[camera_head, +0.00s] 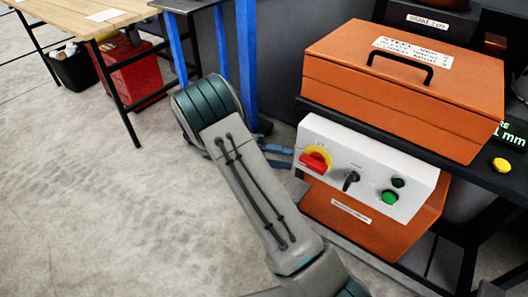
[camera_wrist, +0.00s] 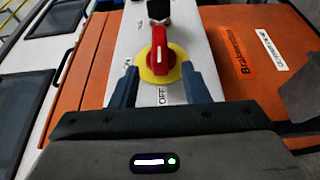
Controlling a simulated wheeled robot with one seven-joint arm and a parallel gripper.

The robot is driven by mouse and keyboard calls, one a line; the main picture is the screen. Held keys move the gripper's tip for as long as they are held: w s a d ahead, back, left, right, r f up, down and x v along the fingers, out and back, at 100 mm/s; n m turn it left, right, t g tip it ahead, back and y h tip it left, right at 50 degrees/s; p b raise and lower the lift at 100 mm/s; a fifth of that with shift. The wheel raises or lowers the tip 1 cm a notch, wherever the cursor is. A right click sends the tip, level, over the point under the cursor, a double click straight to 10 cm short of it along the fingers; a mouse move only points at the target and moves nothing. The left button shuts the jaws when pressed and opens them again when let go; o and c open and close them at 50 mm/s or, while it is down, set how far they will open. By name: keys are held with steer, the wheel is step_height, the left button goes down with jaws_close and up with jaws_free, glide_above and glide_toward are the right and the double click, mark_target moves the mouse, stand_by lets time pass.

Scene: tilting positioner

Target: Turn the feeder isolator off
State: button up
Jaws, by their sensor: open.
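The feeder isolator is a red rotary handle on a yellow disc (camera_head: 316,160), at the left end of a white control panel (camera_head: 342,149). In the wrist view the red handle (camera_wrist: 159,50) stands lengthwise in the picture. The word OFF (camera_wrist: 163,97) is printed below the disc. A smaller mark at the disc's left is too blurred to read surely. My gripper (camera_wrist: 159,70) is open, with one blue-grey finger on each side of the disc. Contact with the handle cannot be told. In the head view its fingers (camera_head: 279,157) show just left of the panel, partly behind my arm.
A black selector switch (camera_head: 350,180) and a green button (camera_head: 389,197) sit right of the isolator. An orange case (camera_head: 400,92) lies above the panel. A workbench (camera_head: 85,18) with a red box (camera_head: 133,75) stands at back left. The floor at left is clear.

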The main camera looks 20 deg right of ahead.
steer(key=v, duration=0.6)
steer(key=shift+a+p, duration=0.2)
steer(key=shift+p, duration=0.1)
steer(key=s+r+n+t+y+p, duration=0.2)
steer(key=s+r+t+y+p, duration=0.2)
steer(key=r+p, duration=0.4)
steer(key=s+r+n+t+y+p, duration=0.1)
steer(key=s+r+t+y+p, duration=0.3)
steer(key=r, duration=1.2)
steer(key=s+r+n+t+y+p, duration=0.2)
steer(key=s+r+y+p, duration=0.5)
steer(key=s+r+p, duration=0.4)
steer(key=shift+s+d+r+n+t+y+p, duration=0.3)
steer(key=shift+s+d+r+t+y+p, duration=0.1)
steer(key=shift+r+t+p, duration=0.4)
steer(key=shift+f, duration=0.15)
